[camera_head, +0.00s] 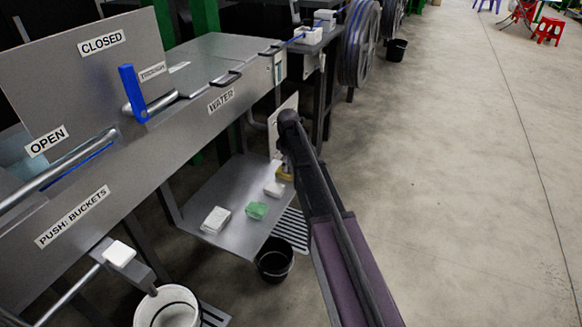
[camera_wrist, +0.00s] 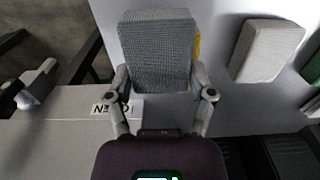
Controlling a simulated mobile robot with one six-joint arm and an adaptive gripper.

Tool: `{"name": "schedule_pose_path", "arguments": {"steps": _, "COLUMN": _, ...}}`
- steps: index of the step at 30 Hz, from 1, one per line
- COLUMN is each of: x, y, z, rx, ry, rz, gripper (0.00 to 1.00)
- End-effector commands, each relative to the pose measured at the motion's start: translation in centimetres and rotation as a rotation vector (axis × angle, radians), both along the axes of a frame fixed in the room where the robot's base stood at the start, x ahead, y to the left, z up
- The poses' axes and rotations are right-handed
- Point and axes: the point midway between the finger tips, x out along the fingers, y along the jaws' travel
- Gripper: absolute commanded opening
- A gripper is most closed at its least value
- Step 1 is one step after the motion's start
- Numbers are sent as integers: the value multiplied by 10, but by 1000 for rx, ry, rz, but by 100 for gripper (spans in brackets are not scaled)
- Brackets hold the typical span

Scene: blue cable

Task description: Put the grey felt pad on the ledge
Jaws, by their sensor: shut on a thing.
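The grey felt pad (camera_wrist: 157,48) is a thick, woven-looking block in the wrist view. My gripper (camera_wrist: 160,78) is shut on it, one finger on each side near its lower edge. The ledge (camera_head: 203,180) is a grey metal shelf below the machine in the head view; its surface also shows in the wrist view (camera_wrist: 222,105). The pad appears over or close to this surface; I cannot tell whether it touches. In the head view my arm reaches the ledge's right side, and the held pad is not clearly visible there.
On the ledge lie a white block (camera_head: 215,220), a green block (camera_head: 256,210) and a pale block (camera_head: 274,188). A yellow thing (camera_head: 285,174) sits just beyond, partly behind the pad in the wrist view (camera_wrist: 197,45). A black bucket (camera_head: 275,262) stands below. Bare ledge shows at left.

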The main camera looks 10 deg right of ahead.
Motion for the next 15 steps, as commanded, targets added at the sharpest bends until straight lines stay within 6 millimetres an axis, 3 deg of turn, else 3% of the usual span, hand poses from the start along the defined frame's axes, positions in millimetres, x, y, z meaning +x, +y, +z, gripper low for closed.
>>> {"name": "schedule_pose_path", "arguments": {"steps": 15, "x": 0, "y": 0, "z": 16, "rx": 0, "ry": 0, "rz": -1, "gripper": 40}}
